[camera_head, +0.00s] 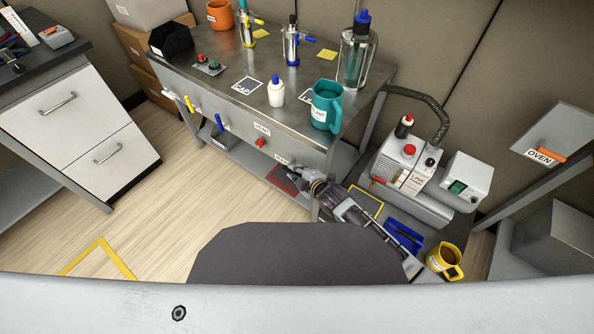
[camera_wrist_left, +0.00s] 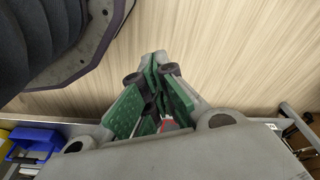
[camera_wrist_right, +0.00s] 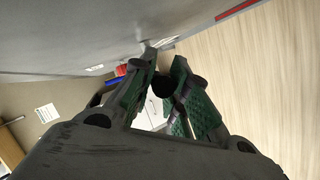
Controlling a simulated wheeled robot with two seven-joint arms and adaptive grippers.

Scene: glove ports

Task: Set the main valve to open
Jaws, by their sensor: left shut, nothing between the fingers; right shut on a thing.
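My right gripper (camera_head: 298,170) is at the bench's front panel, at its right end, beside a small label (camera_head: 282,160) too small to read surely. In the right wrist view its green-padded fingers (camera_wrist_right: 164,82) are shut on a dark rounded part, which I take for the main valve's handle (camera_wrist_right: 163,86). The fingers hide most of it, so its setting cannot be told. My left gripper (camera_wrist_left: 158,100) shows only in the left wrist view, shut and empty, with a small red thing (camera_wrist_left: 170,123) beyond its fingertips.
The same panel carries a yellow handle (camera_head: 189,104), a blue handle (camera_head: 218,122) and a red knob (camera_head: 260,142). A teal mug (camera_head: 326,106) and a white bottle (camera_head: 276,92) stand on the bench (camera_head: 220,82). A pump machine (camera_head: 402,162) stands right. Floor at left is mostly clear.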

